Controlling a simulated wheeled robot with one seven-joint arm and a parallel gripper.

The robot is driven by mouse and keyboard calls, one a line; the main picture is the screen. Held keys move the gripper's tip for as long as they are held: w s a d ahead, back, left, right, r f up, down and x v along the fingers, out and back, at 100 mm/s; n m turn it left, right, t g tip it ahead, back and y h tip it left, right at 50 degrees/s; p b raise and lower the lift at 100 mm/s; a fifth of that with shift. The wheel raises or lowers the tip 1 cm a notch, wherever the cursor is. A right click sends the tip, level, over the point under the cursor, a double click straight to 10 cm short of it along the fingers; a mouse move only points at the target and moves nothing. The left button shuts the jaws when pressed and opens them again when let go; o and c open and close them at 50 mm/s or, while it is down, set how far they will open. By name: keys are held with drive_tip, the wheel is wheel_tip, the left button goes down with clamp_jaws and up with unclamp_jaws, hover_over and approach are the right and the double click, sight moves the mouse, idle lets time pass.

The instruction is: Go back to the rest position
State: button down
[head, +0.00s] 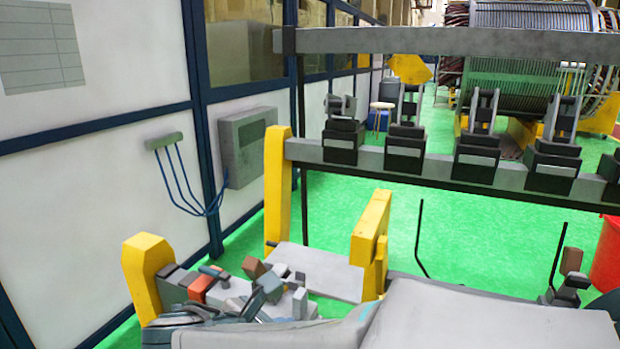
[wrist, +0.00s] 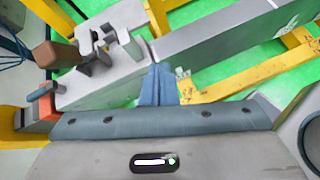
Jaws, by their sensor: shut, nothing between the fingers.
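My gripper (wrist: 158,85) shows in the wrist view with its blue-grey fingers together and nothing between them. The fingers point toward a grey beam, beside a grey clamp block with a brown handle (wrist: 58,54). I cannot tell whether the fingertips touch the beam. In the head view my grey arm fills the bottom middle and right and hides part of the bench there. The fingers are hard to pick out in that view among the clutter of clamps at the lower left.
Yellow posts (head: 278,185) and a second yellow post (head: 145,275) stand around the clamps. A grey crossbar (head: 440,41) and a row of black clamps (head: 403,148) span the view ahead. A red bin (head: 607,255) is at right. Green floor (head: 335,210) shows between.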

drive_tip(key=s+d+r+m+g+y+p, duration=0.1)
drive_tip(key=s+d+m+g+y+p, duration=0.1)
drive_tip(key=d+m, duration=0.8)
drive_tip(key=s+d+r+m+g+y+p, duration=0.1)
drive_tip(key=s+d+m+g+y+p, duration=0.2)
drive_tip(key=m, duration=1.4)
drive_tip(key=s+d+g+p, duration=0.1)
drive_tip(key=d+p, duration=0.2)
drive_tip(key=d, duration=0.3)
drive_tip(key=shift+d+g+y, duration=0.3)
drive_tip(key=shift+d, duration=0.05)
